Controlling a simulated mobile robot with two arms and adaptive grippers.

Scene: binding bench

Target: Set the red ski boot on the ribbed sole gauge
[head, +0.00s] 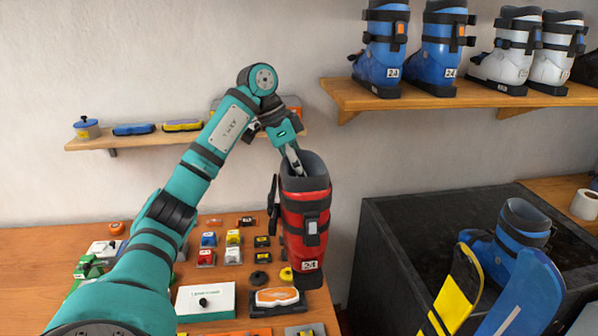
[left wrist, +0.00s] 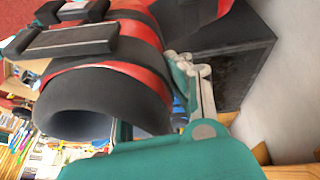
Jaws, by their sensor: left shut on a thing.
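The red ski boot (head: 304,222), with black straps and a "24" label, hangs upright over the right end of the wooden bench. My left gripper (head: 297,163) is shut on the rim of its cuff. In the left wrist view the boot's red and black cuff (left wrist: 130,85) fills the upper left, beside the gripper's fingers (left wrist: 190,88). A black-based block with an orange and white top (head: 276,298) lies just below and left of the boot's toe. No ribs can be made out, so I cannot tell which bench item is the ribbed sole gauge. My right gripper is not in view.
A white box with a black knob (head: 205,301) and several small coloured blocks crowd the bench (head: 30,270). A black bin (head: 400,240) at right holds a blue boot (head: 510,245) and skis. Blue boots (head: 437,50) and white boots stand on a shelf (head: 420,98) above.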

